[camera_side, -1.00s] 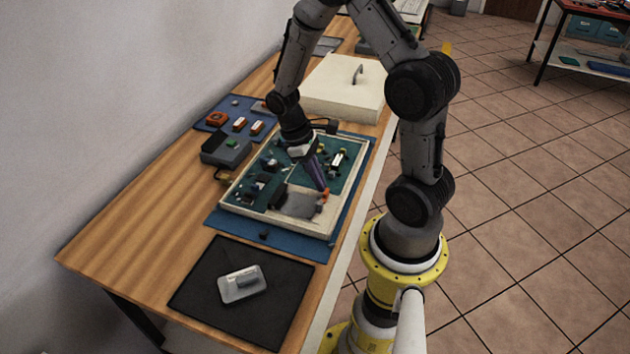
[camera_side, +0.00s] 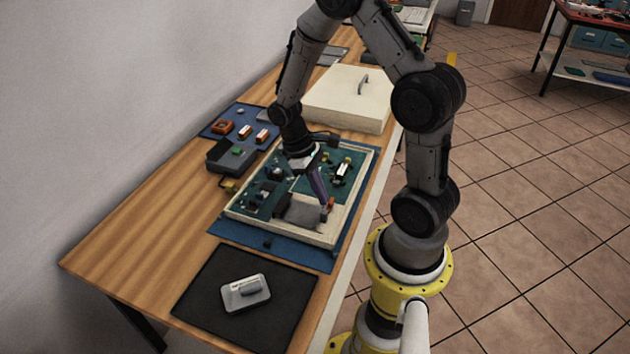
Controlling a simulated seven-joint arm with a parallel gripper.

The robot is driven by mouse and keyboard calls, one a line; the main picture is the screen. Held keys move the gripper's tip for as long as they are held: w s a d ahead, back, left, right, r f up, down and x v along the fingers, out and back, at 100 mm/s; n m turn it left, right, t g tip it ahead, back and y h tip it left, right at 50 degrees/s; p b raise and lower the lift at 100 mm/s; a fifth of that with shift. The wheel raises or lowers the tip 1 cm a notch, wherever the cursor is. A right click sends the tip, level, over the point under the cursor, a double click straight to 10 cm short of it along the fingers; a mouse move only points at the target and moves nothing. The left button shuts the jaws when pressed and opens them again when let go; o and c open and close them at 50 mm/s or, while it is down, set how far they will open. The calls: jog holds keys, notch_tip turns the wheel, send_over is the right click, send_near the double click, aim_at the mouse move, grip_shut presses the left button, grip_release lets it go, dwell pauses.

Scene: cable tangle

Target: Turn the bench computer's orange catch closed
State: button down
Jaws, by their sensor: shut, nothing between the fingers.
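The bench computer is an open, cream-walled case (camera_side: 287,233) with a green board inside. It lies on a blue mat (camera_side: 262,248) in the middle of the bench. The small orange catch (camera_side: 331,203) is near the case's front right part, beside a grey block (camera_side: 300,211). My gripper (camera_side: 323,204) reaches down into the case from above. Its fingers are shut and empty, with the tips right beside the catch, on its left. I cannot tell whether they touch it. The catch is too small for me to read its angle.
A cream lid (camera_side: 345,98) with a handle lies behind the case. A blue mat with small parts (camera_side: 218,128) and a grey box (camera_side: 229,156) are to the left. A black mat (camera_side: 215,285) with a grey-white piece (camera_side: 246,293) is in front. The bench's left front is clear.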

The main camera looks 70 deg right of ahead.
jog(key=w, duration=0.4)
jog(key=shift+f, duration=0.1)
jog(key=w+a+r+t, duration=0.1)
jog(key=w+r, duration=0.1)
jog(key=r, duration=0.5)
jog(key=w+a+r+t, duration=0.1)
jog(key=w+r, duration=0.1)
jog(key=r, duration=0.6)
jog(key=s+a+r+n+t+h, duration=0.1)
jog(key=s+a+r+t, duration=0.25)
jog(key=r, duration=0.35)
jog(key=s+a+t, duration=0.4)
jog(key=s+a, duration=0.2)
jog(key=s, duration=0.4)
jog(key=shift+s+r+y, duration=0.4)
jog(key=shift+r, duration=0.05)
jog(key=shift+t, duration=0.25)
